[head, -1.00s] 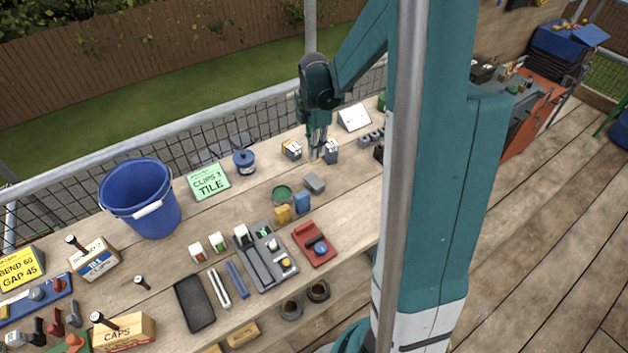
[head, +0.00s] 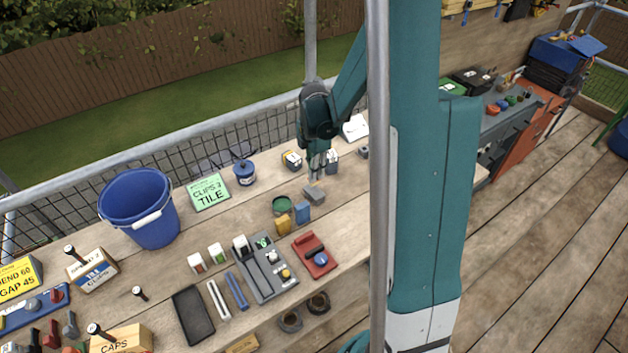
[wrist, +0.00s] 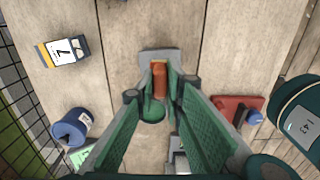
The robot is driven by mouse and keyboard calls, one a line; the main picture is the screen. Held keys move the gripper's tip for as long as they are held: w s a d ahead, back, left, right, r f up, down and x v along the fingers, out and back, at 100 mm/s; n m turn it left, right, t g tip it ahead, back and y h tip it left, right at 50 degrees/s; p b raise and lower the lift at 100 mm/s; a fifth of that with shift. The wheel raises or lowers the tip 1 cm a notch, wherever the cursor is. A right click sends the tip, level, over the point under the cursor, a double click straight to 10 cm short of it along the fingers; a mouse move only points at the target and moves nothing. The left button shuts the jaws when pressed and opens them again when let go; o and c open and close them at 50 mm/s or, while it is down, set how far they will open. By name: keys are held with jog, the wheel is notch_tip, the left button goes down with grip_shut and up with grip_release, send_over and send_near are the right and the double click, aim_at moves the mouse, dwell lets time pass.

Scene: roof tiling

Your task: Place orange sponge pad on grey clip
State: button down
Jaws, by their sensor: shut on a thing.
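The orange sponge pad (wrist: 159,80) is upright between the fingertips of my gripper (wrist: 160,92) in the wrist view. My gripper is shut on it, and the fingers cover its sides. The grey clip (wrist: 157,55) shows as a grey block just behind and below the pad; I cannot tell whether they touch. In the head view my gripper (head: 318,168) points down just above and behind the grey clip (head: 314,194), which lies on the bench. The pad is too small to make out there.
A green round tin (head: 283,205), a yellow block (head: 283,220) and a blue block (head: 302,212) stand close to the clip. Small boxes (head: 292,160) stand behind the gripper. A red device (head: 314,256) and a grey tray (head: 262,268) lie nearer the front.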

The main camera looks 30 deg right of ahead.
jog(key=shift+f, duration=2.1)
jog(key=shift+f, duration=0.15)
jog(key=c, duration=2.4)
grip_release()
jog(key=shift+r, duration=6.2)
